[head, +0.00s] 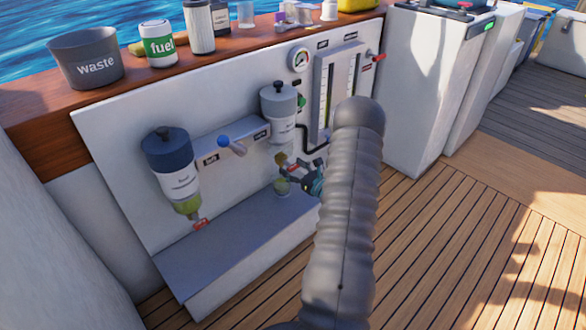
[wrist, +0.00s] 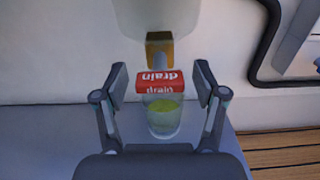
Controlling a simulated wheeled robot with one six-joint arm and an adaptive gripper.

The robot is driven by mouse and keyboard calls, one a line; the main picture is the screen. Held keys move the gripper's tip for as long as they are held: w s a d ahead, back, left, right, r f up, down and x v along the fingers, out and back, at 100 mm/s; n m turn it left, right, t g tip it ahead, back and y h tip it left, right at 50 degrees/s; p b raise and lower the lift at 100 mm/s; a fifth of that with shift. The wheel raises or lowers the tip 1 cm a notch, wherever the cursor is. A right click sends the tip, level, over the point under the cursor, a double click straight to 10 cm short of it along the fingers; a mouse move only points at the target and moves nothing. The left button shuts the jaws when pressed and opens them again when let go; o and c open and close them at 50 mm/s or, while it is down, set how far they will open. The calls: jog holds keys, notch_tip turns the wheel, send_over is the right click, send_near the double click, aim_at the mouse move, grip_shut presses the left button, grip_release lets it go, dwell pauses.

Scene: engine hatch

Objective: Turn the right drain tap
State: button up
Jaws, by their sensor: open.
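The right drain tap (wrist: 160,85) is a red handle lettered "drain" below an orange-brown fitting (wrist: 160,52), under the right filter bowl (wrist: 172,16). The grey-topped right filter also shows in the head view (head: 279,103). My gripper (wrist: 161,80) is open, with one finger on each side of the red handle and a visible gap on both sides. In the head view my gripper (head: 299,172) is beneath the right filter and partly hides the tap. A clear cup with yellow-green liquid (wrist: 163,118) stands below the handle.
The left filter (head: 175,172) with its own red tap (head: 201,224) is to the left. A blue-knobbed lever (head: 230,144) sits between the filters. A black hose (wrist: 258,62) runs at the right. A grey step (head: 220,260) lies below. The wooden deck is clear.

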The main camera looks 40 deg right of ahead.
jog(key=s, duration=1.2)
jog(key=shift+d, duration=0.45)
